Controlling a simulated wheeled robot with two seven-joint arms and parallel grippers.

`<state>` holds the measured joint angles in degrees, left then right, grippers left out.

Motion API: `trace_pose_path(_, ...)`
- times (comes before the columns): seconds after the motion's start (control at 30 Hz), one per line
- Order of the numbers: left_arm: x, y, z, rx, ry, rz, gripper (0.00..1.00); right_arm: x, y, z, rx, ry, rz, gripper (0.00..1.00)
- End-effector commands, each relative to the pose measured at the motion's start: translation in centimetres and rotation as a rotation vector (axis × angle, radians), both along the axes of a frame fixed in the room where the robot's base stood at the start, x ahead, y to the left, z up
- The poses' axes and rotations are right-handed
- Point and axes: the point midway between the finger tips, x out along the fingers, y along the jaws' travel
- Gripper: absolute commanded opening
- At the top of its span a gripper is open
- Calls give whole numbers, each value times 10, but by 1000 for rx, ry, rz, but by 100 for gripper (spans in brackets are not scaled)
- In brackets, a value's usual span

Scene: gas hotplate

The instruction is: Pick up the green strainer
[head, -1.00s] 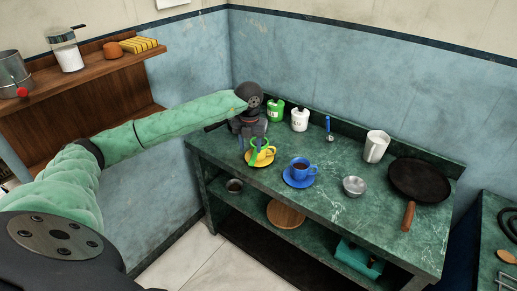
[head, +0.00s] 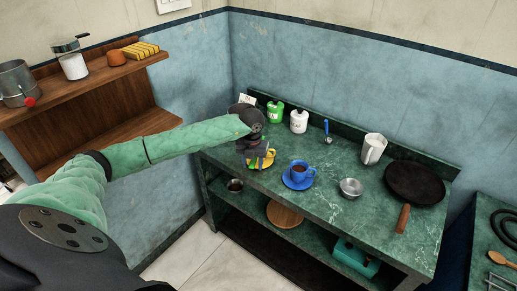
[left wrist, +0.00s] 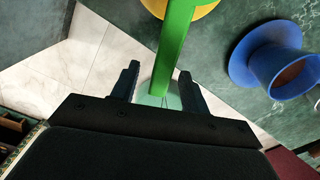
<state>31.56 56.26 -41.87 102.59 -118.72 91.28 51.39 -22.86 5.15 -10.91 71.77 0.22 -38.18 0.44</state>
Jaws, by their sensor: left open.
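The green strainer (head: 251,163) is at the yellow cup (head: 264,160) at the left end of the green counter, mostly hidden behind my left gripper in the head view. In the left wrist view its straight green handle (left wrist: 176,45) runs down from the yellow crockery into the gap between my fingers. My left gripper (left wrist: 158,78) is open, with one finger on each side of the handle. I see no clear contact. In the head view the left gripper (head: 248,158) points down over the cup's left side. My right gripper is not in view.
A blue cup (head: 300,171) on a blue saucer stands just right of the yellow cup. Beyond it are a metal bowl (head: 350,187), a white pitcher (head: 373,148) and a pan (head: 414,183). Green (head: 275,112) and white (head: 299,121) jars stand behind. The counter front is clear.

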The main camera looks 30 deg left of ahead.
Motion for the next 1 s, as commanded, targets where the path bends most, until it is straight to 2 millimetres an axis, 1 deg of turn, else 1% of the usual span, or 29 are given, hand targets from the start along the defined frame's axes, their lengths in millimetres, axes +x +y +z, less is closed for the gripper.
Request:
trace_pose_path(0.13,0,0,-4,0,0,0,45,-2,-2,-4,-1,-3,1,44)
trace_pose_path(0.33,0,0,-4,0,0,0,45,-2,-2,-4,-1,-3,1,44)
trace_pose_path(0.4,0,0,-4,0,0,0,32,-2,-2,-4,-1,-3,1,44)
trace_pose_path(0.47,0,0,-4,0,0,0,20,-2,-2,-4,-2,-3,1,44)
trace_pose_path(0.5,0,0,-4,0,0,0,12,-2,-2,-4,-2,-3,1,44)
trace_pose_path(0.57,0,0,-4,0,0,0,0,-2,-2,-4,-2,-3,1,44)
trace_pose_path(0.87,0,0,-4,-1,0,0,0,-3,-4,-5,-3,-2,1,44)
trace_pose_path(1.0,0,0,-1,-1,-1,-1,0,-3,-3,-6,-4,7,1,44)
